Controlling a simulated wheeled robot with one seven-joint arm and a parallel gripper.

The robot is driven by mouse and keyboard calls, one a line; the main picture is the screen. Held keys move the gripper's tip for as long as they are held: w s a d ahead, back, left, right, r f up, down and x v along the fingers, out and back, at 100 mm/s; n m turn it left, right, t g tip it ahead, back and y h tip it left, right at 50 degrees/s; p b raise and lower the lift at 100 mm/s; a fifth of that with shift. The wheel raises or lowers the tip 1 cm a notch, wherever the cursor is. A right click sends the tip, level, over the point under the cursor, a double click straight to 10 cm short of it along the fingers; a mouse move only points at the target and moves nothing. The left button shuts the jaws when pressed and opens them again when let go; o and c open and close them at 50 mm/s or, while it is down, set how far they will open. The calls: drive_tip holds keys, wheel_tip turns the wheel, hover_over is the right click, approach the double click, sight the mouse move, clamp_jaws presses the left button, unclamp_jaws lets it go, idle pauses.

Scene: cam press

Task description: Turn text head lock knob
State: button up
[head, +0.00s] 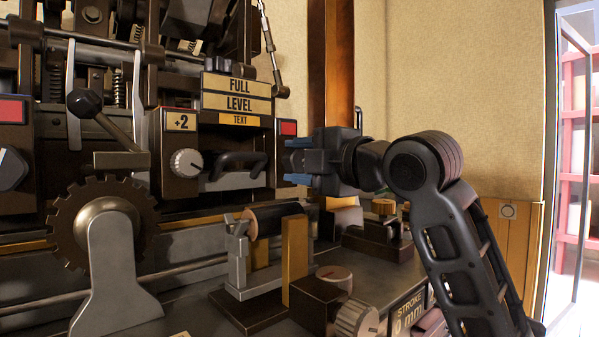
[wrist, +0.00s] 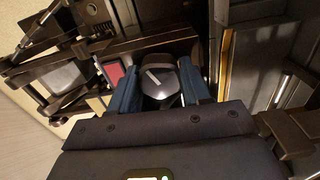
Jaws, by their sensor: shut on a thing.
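The text head is the dark block with a TEXT label (head: 239,119) below the FULL and LEVEL plates. A dark knob with a short white pointer line (wrist: 160,92) shows in the wrist view between my blue fingertips. My gripper (head: 297,161) reaches this end from the right and is shut on the knob, one finger on each side. The white line is slanted in the wrist view. In the head view my gripper hides the knob.
A silver dial (head: 187,163) and a dark handle (head: 240,160) are on the head's front, left of my gripper. A similar dark knob (head: 10,168) is at the far left. A roller on a stand (head: 262,222) is below. A ball-ended lever (head: 85,104) stands at left.

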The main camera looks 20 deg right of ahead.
drive_tip(key=shift+f+n+b, duration=0.1)
drive_tip(key=shift+n+b, duration=0.45)
drive_tip(key=shift+n, duration=0.55)
drive_tip(key=shift+a, duration=0.1)
drive_tip(key=o, duration=1)
drive_tip(key=shift+o, duration=0.2)
drive_tip(key=shift+s, duration=0.1)
drive_tip(key=v, duration=0.7)
drive_tip(key=shift+s, duration=0.3)
